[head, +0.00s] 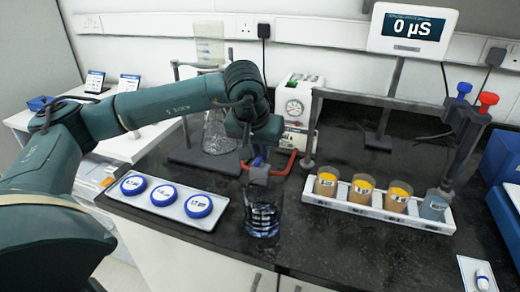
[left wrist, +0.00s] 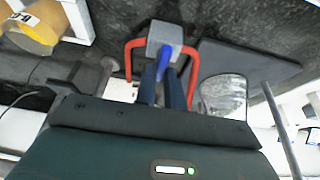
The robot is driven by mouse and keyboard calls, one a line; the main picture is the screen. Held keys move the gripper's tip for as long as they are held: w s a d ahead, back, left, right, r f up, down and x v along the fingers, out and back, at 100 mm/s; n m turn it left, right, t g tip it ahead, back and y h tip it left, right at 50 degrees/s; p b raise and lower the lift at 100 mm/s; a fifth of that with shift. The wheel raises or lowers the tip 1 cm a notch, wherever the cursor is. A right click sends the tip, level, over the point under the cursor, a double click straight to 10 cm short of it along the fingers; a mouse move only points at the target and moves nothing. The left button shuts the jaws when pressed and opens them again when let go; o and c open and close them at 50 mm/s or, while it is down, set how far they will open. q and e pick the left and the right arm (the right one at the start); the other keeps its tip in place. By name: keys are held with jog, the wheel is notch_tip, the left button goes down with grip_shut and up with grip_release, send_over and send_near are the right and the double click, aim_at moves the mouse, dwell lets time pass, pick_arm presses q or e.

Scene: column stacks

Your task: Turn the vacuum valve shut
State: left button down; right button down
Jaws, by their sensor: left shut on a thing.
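The vacuum valve (head: 262,174) is a small grey block with a blue lever (head: 257,161) and red tubing (head: 285,165) at its sides. My left gripper (head: 254,150) comes down on it from above and is shut on the blue lever. In the left wrist view the grey valve block (left wrist: 165,40) sits just beyond the fingertips, with the blue lever (left wrist: 160,62) between the two dark fingers of the left gripper (left wrist: 163,85). The red tubing (left wrist: 194,78) bends down on both sides. My right gripper is not in view.
A dark glass beaker (head: 262,218) stands just in front of the valve. A tray (head: 212,222) with three blue-rimmed discs is at left. A white rack (head: 375,213) with cups is at right. A gauge unit (head: 297,105) and a flask (head: 217,135) stand behind.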

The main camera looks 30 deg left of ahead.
pick_arm(q)
jog(key=c, duration=1.5)
grip_release()
jog(key=shift+r, duration=0.1)
jog(key=v, duration=1.3)
